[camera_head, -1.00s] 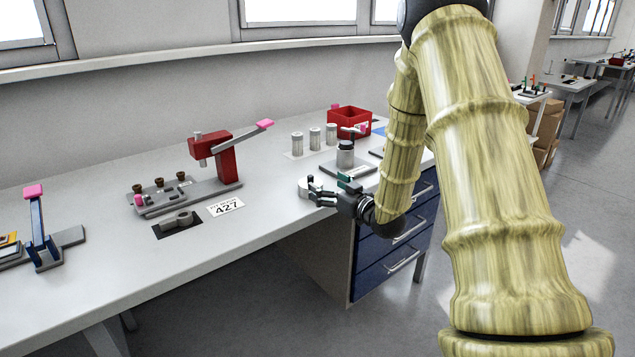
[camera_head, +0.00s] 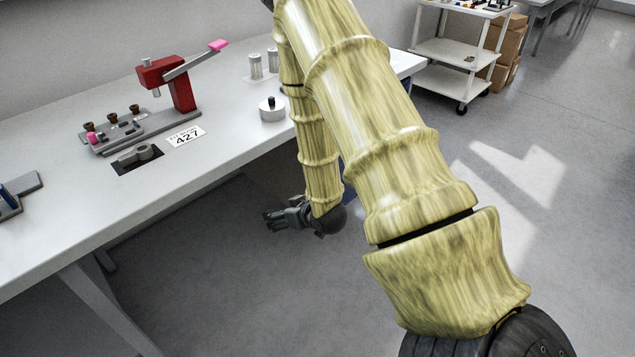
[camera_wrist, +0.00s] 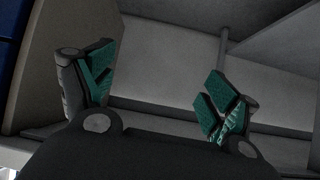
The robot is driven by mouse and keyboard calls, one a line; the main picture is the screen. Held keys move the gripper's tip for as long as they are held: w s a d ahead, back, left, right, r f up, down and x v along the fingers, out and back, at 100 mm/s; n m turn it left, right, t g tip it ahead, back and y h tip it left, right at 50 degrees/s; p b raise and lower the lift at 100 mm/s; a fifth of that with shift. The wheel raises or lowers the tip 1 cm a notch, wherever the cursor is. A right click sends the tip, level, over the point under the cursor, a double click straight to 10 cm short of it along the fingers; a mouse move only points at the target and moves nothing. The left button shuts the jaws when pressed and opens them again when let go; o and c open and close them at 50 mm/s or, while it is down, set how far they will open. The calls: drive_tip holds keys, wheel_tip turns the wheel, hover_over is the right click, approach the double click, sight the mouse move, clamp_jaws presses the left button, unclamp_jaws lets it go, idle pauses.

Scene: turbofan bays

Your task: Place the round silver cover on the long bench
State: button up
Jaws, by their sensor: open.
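The round silver cover (camera_head: 272,108), with a black knob on top, sits on the long bench (camera_head: 230,128) near its front edge in the head view. My gripper (camera_head: 270,218) is below and in front of the bench edge, apart from the cover. It is open and empty. In the wrist view, the green-padded fingers of my gripper (camera_wrist: 155,90) stand wide apart with nothing between them. The cover is not in the wrist view.
A red lever press (camera_head: 178,82) on a grey base stands left of the cover, with a 427 label (camera_head: 187,137) in front. Silver cylinders (camera_head: 256,66) stand behind the cover. A white cart (camera_head: 462,52) and open floor lie right.

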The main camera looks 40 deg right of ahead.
drive_tip(key=s+a+f+g, duration=0.3)
drive_tip(key=s+a+f, duration=0.2)
drive_tip(key=s+f, duration=0.3)
drive_tip(key=s+a+f+g, duration=0.3)
drive_tip(key=s+a+f, duration=0.2)
drive_tip(key=s+f, duration=0.3)
drive_tip(key=s+a+f+g, duration=0.1)
drive_tip(key=s+a+g, duration=0.1)
drive_tip(key=s, duration=0.6)
drive_tip(key=s+a+f+g, duration=0.2)
drive_tip(key=s+a, duration=0.2)
drive_tip(key=s, duration=0.5)
drive_tip(key=shift+s+a+f+g, duration=0.2)
drive_tip(key=shift+a+g, duration=0.1)
drive_tip(key=shift+g, duration=0.1)
